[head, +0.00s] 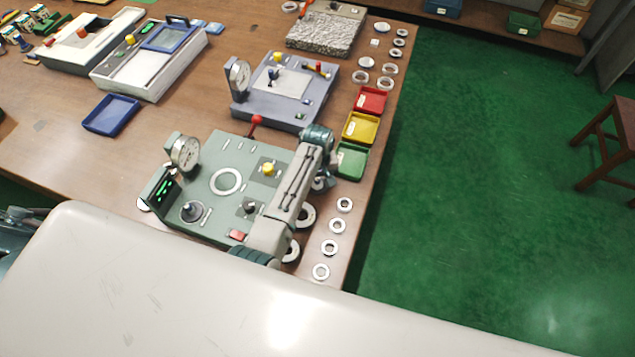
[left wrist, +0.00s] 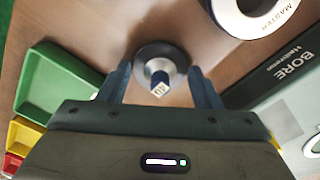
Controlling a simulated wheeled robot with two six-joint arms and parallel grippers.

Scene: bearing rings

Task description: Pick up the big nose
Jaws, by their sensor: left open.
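I cannot tell for sure what "the big nose" names. My right gripper is not in view.
Green (head: 352,162), yellow (head: 361,128) and red (head: 370,100) trays line the table's right edge. A large ring marked MASTER (left wrist: 252,12) lies near the station's BORE panel (left wrist: 285,72). Several loose rings (head: 337,226) lie along the front right edge.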

